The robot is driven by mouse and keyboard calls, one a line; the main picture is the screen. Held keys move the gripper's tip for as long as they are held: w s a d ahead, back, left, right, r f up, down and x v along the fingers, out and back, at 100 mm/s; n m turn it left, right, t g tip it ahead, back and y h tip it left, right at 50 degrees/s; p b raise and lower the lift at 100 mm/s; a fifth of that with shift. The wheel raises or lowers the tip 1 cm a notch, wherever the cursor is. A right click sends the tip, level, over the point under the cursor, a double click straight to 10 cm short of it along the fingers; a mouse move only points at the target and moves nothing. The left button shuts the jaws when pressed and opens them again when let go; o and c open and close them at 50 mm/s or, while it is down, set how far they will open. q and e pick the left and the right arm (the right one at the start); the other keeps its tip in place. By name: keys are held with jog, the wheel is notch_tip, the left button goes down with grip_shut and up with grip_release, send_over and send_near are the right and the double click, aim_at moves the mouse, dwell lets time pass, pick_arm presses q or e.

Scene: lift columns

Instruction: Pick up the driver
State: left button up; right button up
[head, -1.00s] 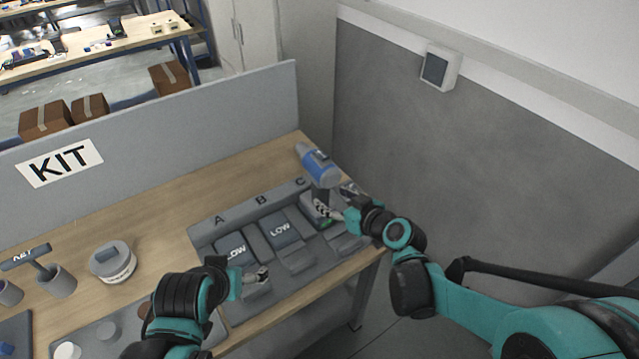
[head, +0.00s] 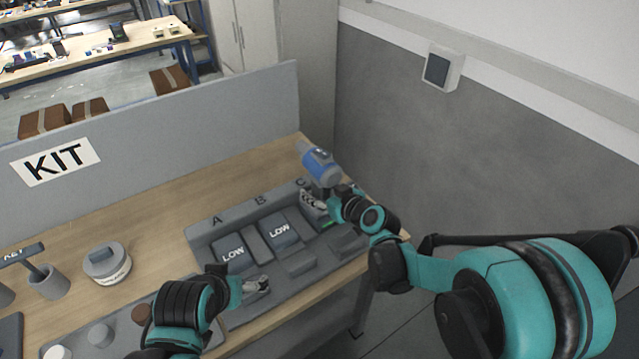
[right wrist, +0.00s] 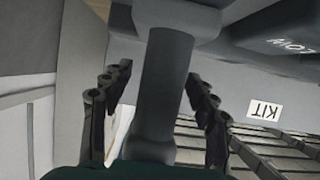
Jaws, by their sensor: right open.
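The driver (head: 321,167), with a blue body and a grey handle, stands at the back right of the table by the letter C. My right gripper (head: 325,198) is at the driver's handle, just below the blue body. In the right wrist view the grey handle (right wrist: 165,85) runs between the two dark fingers, with a gap on each side, so the gripper is open around it. My left gripper (head: 257,286) is over the front of the grey tray near slot A. Its finger opening is too small to tell.
The grey tray (head: 207,232) has slots A, B and C, with blocks marked LOW. A round container (head: 107,266) and a cup (head: 47,284) stand at the left. A grey partition with a KIT sign (head: 55,161) borders the back.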

grip_shut()
jog(key=shift+r, duration=0.1)
